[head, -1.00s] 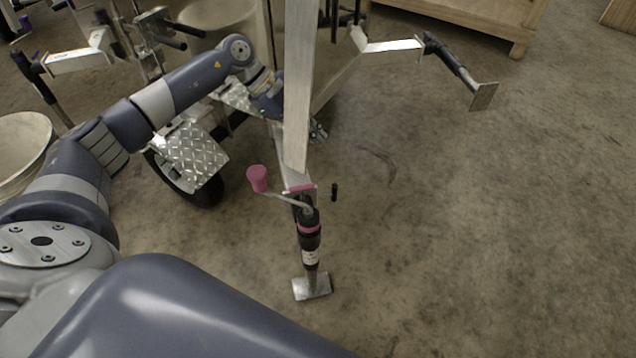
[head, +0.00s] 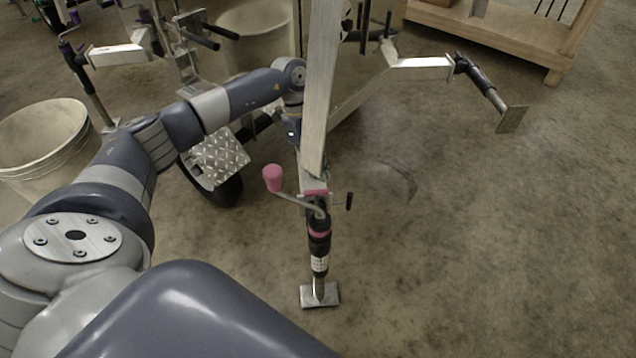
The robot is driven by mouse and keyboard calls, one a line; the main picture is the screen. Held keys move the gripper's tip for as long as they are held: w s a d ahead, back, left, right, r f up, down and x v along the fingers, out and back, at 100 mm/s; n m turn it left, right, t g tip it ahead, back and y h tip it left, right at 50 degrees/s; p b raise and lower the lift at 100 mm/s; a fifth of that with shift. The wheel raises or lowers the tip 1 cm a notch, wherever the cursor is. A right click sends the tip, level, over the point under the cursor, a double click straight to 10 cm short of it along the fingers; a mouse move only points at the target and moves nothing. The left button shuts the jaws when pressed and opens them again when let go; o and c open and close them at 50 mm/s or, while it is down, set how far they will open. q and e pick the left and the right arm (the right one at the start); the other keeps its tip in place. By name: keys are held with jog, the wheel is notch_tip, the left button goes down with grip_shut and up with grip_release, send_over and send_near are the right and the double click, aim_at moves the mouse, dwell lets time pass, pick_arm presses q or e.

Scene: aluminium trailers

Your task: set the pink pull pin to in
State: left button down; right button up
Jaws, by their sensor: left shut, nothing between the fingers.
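The jack (head: 319,245) with pink markings stands upright on a flat metal foot at the trailer's front, its pink crank knob (head: 272,178) to the left. A small black pin handle (head: 349,201), apparently the pink pull pin, sticks out to the right of the bracket, with a gap between. My left gripper (head: 297,148) is beside and largely behind the aluminium beam, above the jack in the picture. It is shut and empty, its fingertips mostly hidden. My right gripper is out of view.
The slanting aluminium beam (head: 320,90) stands close by my left wrist. A wheel with a tread-plate fender (head: 220,160) is left of the jack. A pale bin (head: 40,150) stands at left, a wooden bench (head: 480,30) at the back.

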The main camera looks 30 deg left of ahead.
aim_at(317, 190)
pick_arm(q)
jog(key=shift+a+x, duration=0.2)
jog(key=shift+x, duration=0.75)
jog(key=shift+a+x, duration=0.15)
jog(key=shift+x, duration=0.8)
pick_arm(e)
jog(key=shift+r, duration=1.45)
pick_arm(q)
jog(key=shift+s+f, duration=0.1)
jog(key=shift+s, duration=0.05)
jog(key=shift+f+b, duration=0.3)
jog(key=shift+b, duration=0.05)
notch_tip(317, 190, down, 4)
jog(key=shift+r+b, duration=0.25)
jog(key=shift+b, duration=0.1)
jog(key=shift+s, duration=0.1)
jog(key=shift+f, duration=0.1)
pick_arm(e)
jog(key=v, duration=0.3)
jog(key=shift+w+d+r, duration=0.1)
